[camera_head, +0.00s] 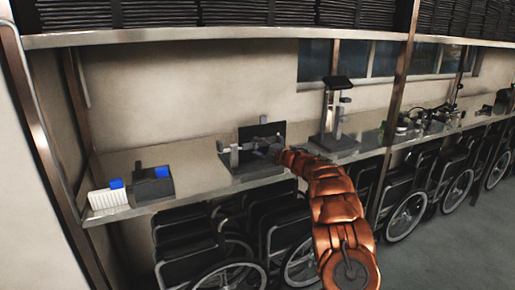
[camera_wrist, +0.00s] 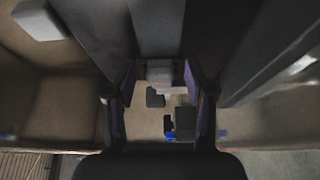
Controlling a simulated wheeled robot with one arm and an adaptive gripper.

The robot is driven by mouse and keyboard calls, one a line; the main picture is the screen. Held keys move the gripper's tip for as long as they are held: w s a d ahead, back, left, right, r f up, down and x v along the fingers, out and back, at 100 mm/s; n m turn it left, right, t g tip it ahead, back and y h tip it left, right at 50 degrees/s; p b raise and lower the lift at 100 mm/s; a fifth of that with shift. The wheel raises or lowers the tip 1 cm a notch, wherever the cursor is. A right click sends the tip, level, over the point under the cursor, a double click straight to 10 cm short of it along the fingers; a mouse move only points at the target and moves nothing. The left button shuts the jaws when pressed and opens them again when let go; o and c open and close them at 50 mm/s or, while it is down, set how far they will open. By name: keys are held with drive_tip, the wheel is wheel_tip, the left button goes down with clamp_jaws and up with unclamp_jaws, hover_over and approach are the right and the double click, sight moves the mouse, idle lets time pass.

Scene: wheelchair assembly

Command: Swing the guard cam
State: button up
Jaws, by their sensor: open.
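A grey fixture (camera_head: 253,172) with an upright black panel (camera_head: 270,132) stands on the bench. Small grey parts rise at its left (camera_head: 234,153). I cannot tell for sure which part is the guard cam. My orange arm reaches the fixture from the right, and my gripper (camera_head: 268,147) is among its parts, too small to make out there. In the wrist view my gripper (camera_wrist: 162,84) is open, with a dark finger on each side. A light grey block (camera_wrist: 160,73) shows between the fingers; I cannot tell whether they touch it.
On the bench's left are a white rack (camera_head: 108,199) and a dark box (camera_head: 152,184) with blue parts. A tall stand (camera_head: 334,125) is right of the fixture. Several wheelchairs (camera_head: 409,212) are under the bench. Shelving (camera_head: 225,39) runs above. Bare bench lies between box and fixture.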

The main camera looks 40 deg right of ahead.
drive_tip(key=s, duration=1.1)
drive_tip(key=shift+s+d, duration=0.4)
drive_tip(key=shift+d, duration=0.05)
drive_tip(key=w+a+r+m+g+h, duration=0.2)
drive_tip(key=w+r+m+g+h, duration=0.1)
drive_tip(key=w+r+m+h, duration=0.3)
drive_tip(key=s+a+r+m+g+h, duration=0.2)
drive_tip(key=s+a+m+g+h, duration=0.25)
drive_tip(key=a+m, duration=0.35)
drive_tip(key=s+a+f+m+g+y, duration=0.2)
drive_tip(key=s+a+f, duration=0.1)
drive_tip(key=s+a, duration=0.5)
drive_tip(key=s+a+f+m+g+y, duration=0.1)
drive_tip(key=s+a+f+g+y, duration=0.25)
drive_tip(key=a, duration=0.65)
drive_tip(key=s+a+f+m+g, duration=0.2)
drive_tip(key=s+a+f, duration=0.2)
drive_tip(key=s+a, duration=0.5)
drive_tip(key=s+a+f+g+y, duration=0.2)
drive_tip(key=s+a, duration=0.6)
drive_tip(key=s, duration=0.1)
drive_tip(key=s+a+f+g+y, duration=0.1)
drive_tip(key=s+a+g, duration=0.1)
drive_tip(key=s+a, duration=0.7)
drive_tip(key=shift+s+f+g+y, duration=0.35)
drive_tip(key=shift+s+g+y, duration=0.05)
drive_tip(key=shift+s, duration=0.15)
